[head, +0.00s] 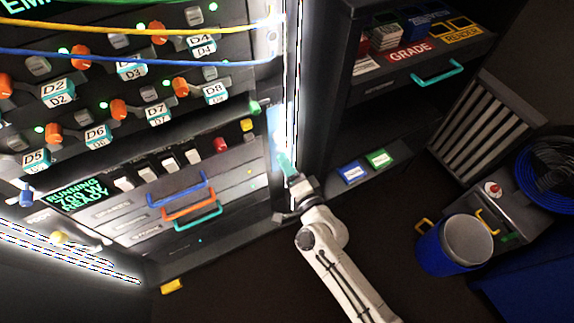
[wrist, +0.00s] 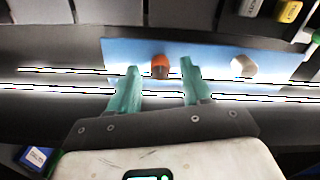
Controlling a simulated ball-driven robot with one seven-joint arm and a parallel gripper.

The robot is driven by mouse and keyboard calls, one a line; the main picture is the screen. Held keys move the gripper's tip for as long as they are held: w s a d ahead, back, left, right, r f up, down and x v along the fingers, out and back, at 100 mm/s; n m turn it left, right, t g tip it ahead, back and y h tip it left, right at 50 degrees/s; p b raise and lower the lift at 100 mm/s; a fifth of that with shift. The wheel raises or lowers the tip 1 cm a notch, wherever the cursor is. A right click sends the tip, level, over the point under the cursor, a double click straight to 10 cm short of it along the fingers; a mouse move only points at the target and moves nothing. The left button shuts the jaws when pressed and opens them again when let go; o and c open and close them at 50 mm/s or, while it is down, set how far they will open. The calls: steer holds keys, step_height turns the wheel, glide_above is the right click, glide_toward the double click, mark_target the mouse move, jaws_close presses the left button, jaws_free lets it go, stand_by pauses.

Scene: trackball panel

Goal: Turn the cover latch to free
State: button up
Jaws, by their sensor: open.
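A light-blue plate (wrist: 210,60) crosses the upper part of the wrist view. It carries an orange-brown knob (wrist: 160,64) and a white knob (wrist: 243,66) to its right. No label marks either one as the cover latch. In the head view the plate (head: 273,124) is a narrow strip beside a bright light bar, and its knobs cannot be made out. My gripper (head: 286,158) reaches up to the plate. In the wrist view its teal fingers (wrist: 159,70) are apart, with the orange-brown knob in line with the gap. I cannot tell whether they reach around it.
A panel with orange knobs (head: 158,33) and switches stands left, with colored drawer handles (head: 190,206) low down. Yellow and blue cables (head: 130,57) cross it. A GRADE drawer (head: 415,52) juts out at right. A blue bin (head: 455,245) stands on the floor.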

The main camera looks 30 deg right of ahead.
steer(key=s, duration=1)
steer(key=shift+s, duration=0.25)
